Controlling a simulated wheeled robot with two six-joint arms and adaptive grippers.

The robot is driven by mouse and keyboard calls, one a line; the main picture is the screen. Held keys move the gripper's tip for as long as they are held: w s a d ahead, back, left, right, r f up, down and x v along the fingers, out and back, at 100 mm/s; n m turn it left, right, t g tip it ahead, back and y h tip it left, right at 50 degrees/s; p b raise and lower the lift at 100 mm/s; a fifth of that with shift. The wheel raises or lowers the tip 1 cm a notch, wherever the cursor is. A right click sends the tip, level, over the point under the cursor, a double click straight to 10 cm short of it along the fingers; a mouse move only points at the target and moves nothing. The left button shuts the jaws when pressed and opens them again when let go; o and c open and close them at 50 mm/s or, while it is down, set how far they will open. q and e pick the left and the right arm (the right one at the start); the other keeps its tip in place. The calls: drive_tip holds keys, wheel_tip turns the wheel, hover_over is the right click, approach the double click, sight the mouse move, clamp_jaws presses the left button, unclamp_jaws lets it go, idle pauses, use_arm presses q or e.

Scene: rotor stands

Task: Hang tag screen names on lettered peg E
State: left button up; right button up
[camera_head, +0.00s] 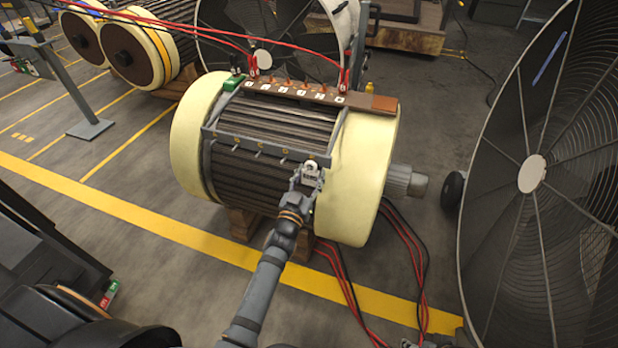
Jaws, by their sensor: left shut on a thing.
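My left gripper (307,178) is at the right end of the peg rail (247,142) on the front of the large rotor (265,185). It is shut on a small whitish tag (311,168), held upright close against the rail. The writing on the tag is too small to read. Several short pegs stick out along the rail, with small faint letters above them. The peg behind the tag is mostly hidden, so I cannot tell whether the tag is around it or only in front of it. My right gripper is not in view.
The rotor has cream end rings and stands on wooden blocks (243,222). Red and black cables (345,280) hang at its lower right. A big round fan (531,174) stands at the right. Numbered terminals with red clips (297,88) line the top.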

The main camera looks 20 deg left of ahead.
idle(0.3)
use_arm(q)
drive_tip(key=shift+f, duration=0.15)
idle(0.5)
drive_tip(key=o, duration=0.9)
drive_tip(key=shift+f, duration=0.1)
drive_tip(key=shift+s, duration=0.1)
